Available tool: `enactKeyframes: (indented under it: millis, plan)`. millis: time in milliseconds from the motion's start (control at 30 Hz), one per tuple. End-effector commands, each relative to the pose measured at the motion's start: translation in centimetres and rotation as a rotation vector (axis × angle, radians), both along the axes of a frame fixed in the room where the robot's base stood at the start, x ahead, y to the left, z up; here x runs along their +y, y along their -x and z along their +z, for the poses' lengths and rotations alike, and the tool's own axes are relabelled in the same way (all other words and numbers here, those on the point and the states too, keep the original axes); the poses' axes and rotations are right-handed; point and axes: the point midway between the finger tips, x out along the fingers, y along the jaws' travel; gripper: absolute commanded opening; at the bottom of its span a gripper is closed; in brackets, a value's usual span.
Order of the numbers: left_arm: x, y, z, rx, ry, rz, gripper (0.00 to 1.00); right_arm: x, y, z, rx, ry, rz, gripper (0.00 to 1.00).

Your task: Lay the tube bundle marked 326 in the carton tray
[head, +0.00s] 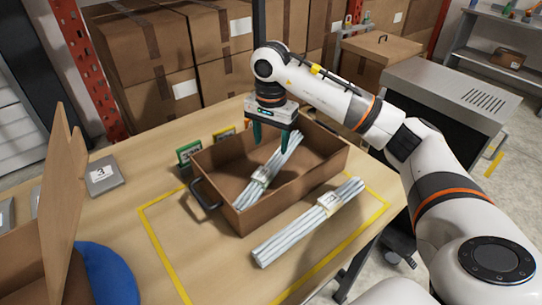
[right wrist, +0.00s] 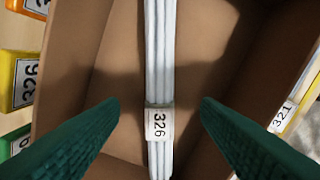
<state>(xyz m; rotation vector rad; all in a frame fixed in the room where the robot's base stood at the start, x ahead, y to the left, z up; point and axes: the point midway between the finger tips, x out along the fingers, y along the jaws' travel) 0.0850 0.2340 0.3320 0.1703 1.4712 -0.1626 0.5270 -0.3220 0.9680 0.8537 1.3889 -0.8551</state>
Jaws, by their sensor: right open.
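The brown carton tray (head: 222,172) stands open on the table. My right gripper (head: 271,136) is open above the tray, fingers pointing down. In the right wrist view its green fingertips (right wrist: 160,105) are spread on either side of the bundle, apart from it. I cannot tell whether the bundle lies fully flat. My left gripper is not in view.
A green sign (head: 189,153) and a yellow sign (head: 224,134) stand behind the tray.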

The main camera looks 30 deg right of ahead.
Motion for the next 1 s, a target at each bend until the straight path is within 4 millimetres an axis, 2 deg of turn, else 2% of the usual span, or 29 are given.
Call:
enactKeyframes:
  millis: [100, 300, 867, 1000]
  plan:
    - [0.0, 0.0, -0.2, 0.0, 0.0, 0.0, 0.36, 0.0, -0.1, 2.2, -0.004, 0.0, -0.001, 0.57]
    - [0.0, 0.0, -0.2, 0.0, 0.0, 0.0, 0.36, 0.1, 0.0, 4.0, -0.001, 0.0, 0.0, 0.57]
    - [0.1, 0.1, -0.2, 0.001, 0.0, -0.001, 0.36, 0.1, 0.0, 4.3, 0.0, -0.001, 0.0, 0.57]
    - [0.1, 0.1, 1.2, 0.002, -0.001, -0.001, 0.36, 0.1, 0.0, 5.6, 0.0, -0.001, 0.0, 0.57]
